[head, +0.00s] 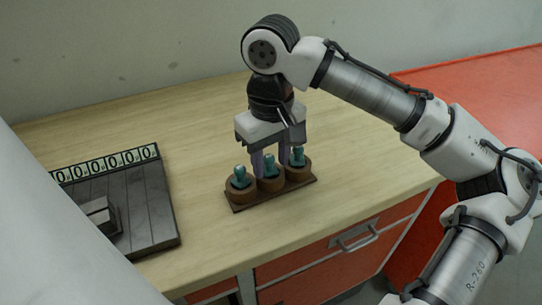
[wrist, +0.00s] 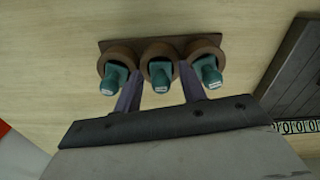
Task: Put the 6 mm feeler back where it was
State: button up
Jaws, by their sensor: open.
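Three teal feelers stand upright in round brown cups on a small dark brown board (head: 237,208). In the head view they are the left feeler (head: 240,172), the middle feeler (head: 269,166) and the right feeler (head: 298,155). The wrist view also shows a row of three: left (wrist: 112,80), middle (wrist: 160,76) and right (wrist: 207,74). Their end marks are too small to read, so I cannot tell which is the 6 mm one. My gripper (head: 270,161) points down at the middle cup. It is open, with one finger on each side of the middle feeler (wrist: 160,88).
A dark slatted plate (head: 151,205) with a raised grey block (head: 98,214) and a row of number dials (head: 105,163) lies at the left. The wooden tabletop (head: 195,125) is clear between plate and board. Red drawers (head: 310,265) are below the front edge.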

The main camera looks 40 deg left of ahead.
aim_at(272, 158)
notch_tip(272, 158, up, 12)
jog(key=shift+r, duration=0.15)
dwell(0.3)
jog(key=shift+o, duration=0.5)
